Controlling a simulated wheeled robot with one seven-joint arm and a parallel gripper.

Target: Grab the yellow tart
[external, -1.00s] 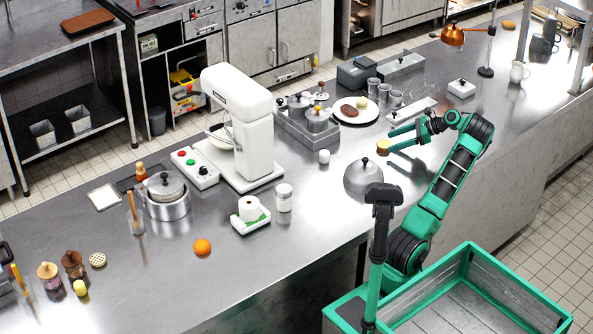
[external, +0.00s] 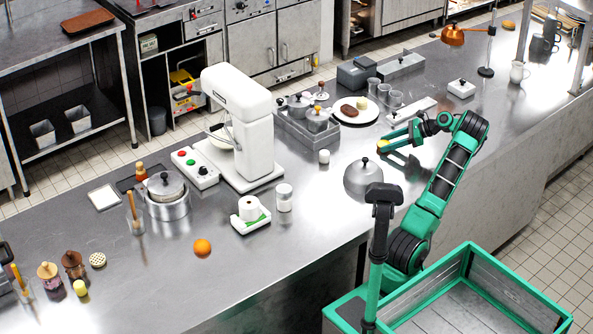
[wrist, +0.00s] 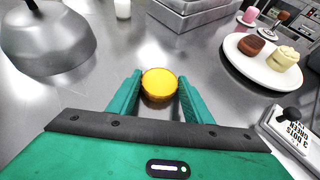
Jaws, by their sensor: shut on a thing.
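The yellow tart (wrist: 159,82) is round, with a smooth yellow top and a brown crust edge. In the wrist view it sits between the green fingertips of my gripper (wrist: 160,79), which is shut on it by its sides. In the external view my gripper (external: 383,142) is low over the counter, to the right of the silver dome. The tart is mostly hidden there by the fingers. I cannot tell whether the tart touches the counter.
A silver dome (external: 363,177) with a black knob stands close to the left. A white plate (external: 371,115) holds a brown cake and a pale cupcake. A white labelled box (wrist: 292,132) is at the right in the wrist view. Bare counter lies around my gripper.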

